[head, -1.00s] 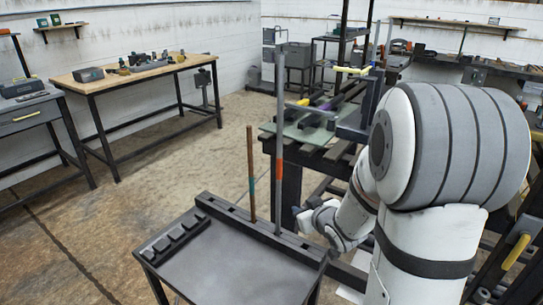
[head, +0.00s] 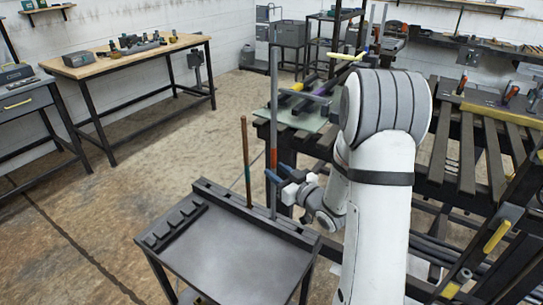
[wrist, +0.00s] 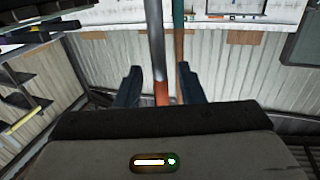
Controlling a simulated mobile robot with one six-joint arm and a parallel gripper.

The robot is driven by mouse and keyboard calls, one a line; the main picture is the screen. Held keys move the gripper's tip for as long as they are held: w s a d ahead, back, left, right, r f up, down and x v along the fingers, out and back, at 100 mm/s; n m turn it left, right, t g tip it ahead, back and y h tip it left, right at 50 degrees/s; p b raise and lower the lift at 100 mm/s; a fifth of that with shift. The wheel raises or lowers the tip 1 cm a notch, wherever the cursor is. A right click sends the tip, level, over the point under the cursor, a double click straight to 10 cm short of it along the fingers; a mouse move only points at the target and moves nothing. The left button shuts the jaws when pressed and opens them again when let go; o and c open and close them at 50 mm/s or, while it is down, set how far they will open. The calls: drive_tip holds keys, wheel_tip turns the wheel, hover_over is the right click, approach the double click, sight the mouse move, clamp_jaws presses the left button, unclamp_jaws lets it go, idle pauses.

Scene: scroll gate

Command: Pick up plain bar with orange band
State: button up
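The plain grey bar (head: 274,100) stands upright in the slotted rail of a dark rack, with an orange band (head: 273,158) partway up. A brown bar (head: 245,140) with a teal band stands to its left. My gripper (head: 273,177) is at the grey bar, near its orange band. In the wrist view the gripper (wrist: 160,88) is open, with the grey bar (wrist: 157,45) and its orange band (wrist: 161,93) between the two dark blue fingers, apart from both. The brown bar (wrist: 180,48) shows behind, close to the right finger in that picture.
The rack's grey tray top (head: 225,252) lies in front, with a row of dark blocks (head: 172,226) on its left. A slatted bench (head: 465,150) stands to the right. A wooden workbench (head: 140,56) is at back left. The floor between is clear.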

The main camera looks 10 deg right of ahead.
drive_tip(key=shift+x, duration=1.15)
clamp_jaws()
idle(0.5)
